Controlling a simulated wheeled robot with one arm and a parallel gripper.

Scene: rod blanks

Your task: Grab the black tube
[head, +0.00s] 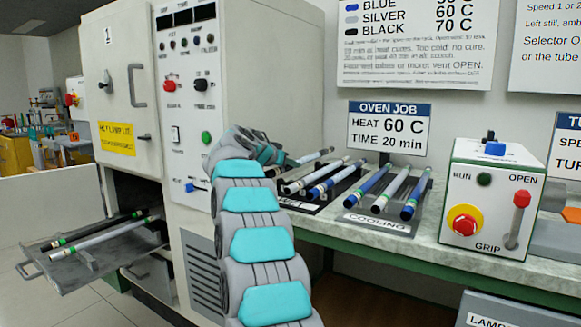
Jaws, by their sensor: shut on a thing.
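My gripper (290,161) is at the far end of my arm, over the back left of the waiting rack, and partly hidden behind my arm's links. It is shut on a dark tube that looks like the black tube (312,157), which sticks out to the right with a pale band near its end. The tube appears at or just above the rack; I cannot tell whether it touches. A silver tube (312,177) and a blue tube (328,182) lie in the waiting rack (312,207) beside it.
A cooling rack (378,222) holds blue and silver tubes to the right. The oven (125,85) stands left, with a low pulled-out tray (70,272) bearing a black tube (95,229) and a silver tube (105,235). A grip box (480,228) stands at the bench's right.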

